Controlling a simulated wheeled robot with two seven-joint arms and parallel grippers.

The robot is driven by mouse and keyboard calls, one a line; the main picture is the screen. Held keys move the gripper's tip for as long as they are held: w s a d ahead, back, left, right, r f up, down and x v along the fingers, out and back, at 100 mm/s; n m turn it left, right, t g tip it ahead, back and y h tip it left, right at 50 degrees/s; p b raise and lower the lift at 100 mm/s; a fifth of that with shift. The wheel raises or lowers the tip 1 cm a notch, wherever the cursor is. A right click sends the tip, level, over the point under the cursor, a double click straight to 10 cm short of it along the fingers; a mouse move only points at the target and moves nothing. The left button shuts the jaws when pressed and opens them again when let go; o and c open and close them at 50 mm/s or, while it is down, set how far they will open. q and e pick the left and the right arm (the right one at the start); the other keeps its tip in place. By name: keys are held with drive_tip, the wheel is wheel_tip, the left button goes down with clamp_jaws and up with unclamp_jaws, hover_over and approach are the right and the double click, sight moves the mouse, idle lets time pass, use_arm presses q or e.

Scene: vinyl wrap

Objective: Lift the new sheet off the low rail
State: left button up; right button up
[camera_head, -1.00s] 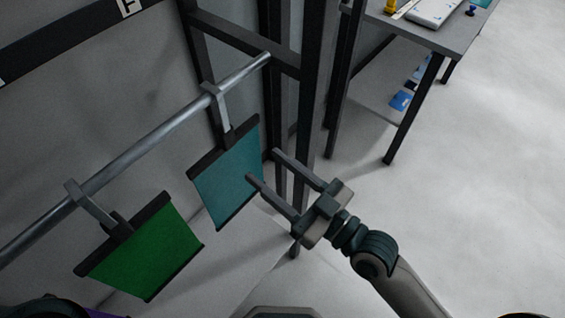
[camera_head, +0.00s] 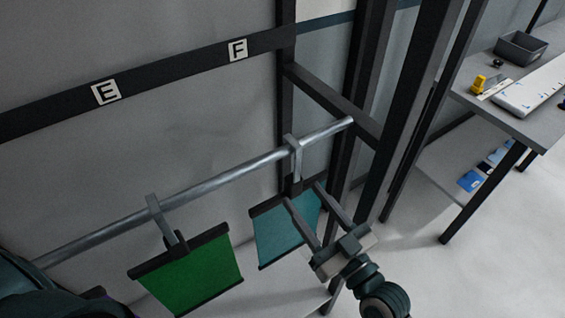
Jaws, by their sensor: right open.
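A low metal rail (camera_head: 226,172) runs along the wall and carries two hanging sheets. A teal sheet (camera_head: 276,236) hangs from a hook (camera_head: 295,160) near the rail's right end, with dark bars along its edges. A green sheet (camera_head: 192,281) hangs from another hook (camera_head: 158,217) further left. The view does not show which sheet is the new one. My right gripper (camera_head: 302,194) is open, its fingers in front of the teal sheet's right part, hiding some of it. I cannot tell whether they touch it. My left gripper is not visible.
A dark wall strip bears the labels E (camera_head: 106,92) and F (camera_head: 238,49). Dark frame posts (camera_head: 410,90) stand right of the rail. A table (camera_head: 500,118) at the right holds a grey bin (camera_head: 521,46) and a yellow tool (camera_head: 480,83). The floor between is clear.

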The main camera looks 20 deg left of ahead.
drive_tip(key=p+x, duration=0.2)
drive_tip(key=x, duration=0.8)
drive_tip(key=shift+p, duration=0.35)
clamp_jaws()
drive_tip(key=shift+r+p, duration=1.05)
drive_tip(key=shift+r, duration=0.05)
drive_tip(key=shift+d, duration=0.1)
